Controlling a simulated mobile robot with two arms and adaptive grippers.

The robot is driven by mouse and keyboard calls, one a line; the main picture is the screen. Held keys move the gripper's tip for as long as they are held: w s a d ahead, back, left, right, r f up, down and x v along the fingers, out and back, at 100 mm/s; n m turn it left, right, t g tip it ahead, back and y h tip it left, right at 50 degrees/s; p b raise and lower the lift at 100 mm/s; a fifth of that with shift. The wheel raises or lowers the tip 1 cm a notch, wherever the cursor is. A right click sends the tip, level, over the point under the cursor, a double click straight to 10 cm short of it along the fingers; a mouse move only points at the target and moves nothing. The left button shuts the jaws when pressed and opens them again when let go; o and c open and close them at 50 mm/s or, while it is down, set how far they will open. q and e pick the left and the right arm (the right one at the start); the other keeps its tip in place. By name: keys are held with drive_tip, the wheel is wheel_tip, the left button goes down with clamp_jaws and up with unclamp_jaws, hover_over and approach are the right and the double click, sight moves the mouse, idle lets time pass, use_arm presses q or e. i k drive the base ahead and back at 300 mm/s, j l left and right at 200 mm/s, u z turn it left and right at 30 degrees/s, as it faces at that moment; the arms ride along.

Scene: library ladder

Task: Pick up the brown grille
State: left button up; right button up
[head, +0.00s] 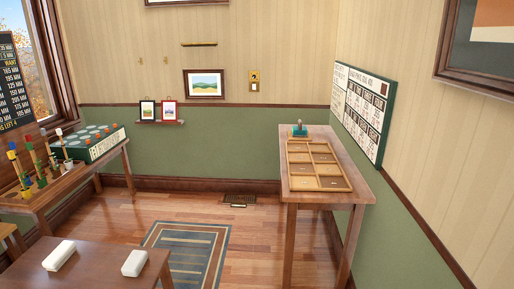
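A dark brown grille (240,198) lies flat on the wooden floor, close to the back wall's skirting board and left of the tall side table. It is small and far off. A small pale mark shows at its front edge, too small to make out. Neither of my grippers is in view.
A tall wooden table (330,198) on the right bears a compartment tray (349,183). A low table (100,270) in front holds two white blocks (59,255). A rug (190,245) covers mid-floor.

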sight(229, 198)
drive_tip(key=i+z, duration=0.15)
drive_tip(key=i, duration=0.35)
drive_tip(key=i+j+z, duration=0.1)
drive_tip(key=i, duration=0.35)
drive_tip(key=i+j+z, duration=0.15)
drive_tip(key=i, duration=0.35)
drive_tip(key=i+j+z, duration=0.15)
drive_tip(key=i, duration=0.3)
drive_tip(key=i+j+z, duration=0.15)
drive_tip(key=i, duration=0.3)
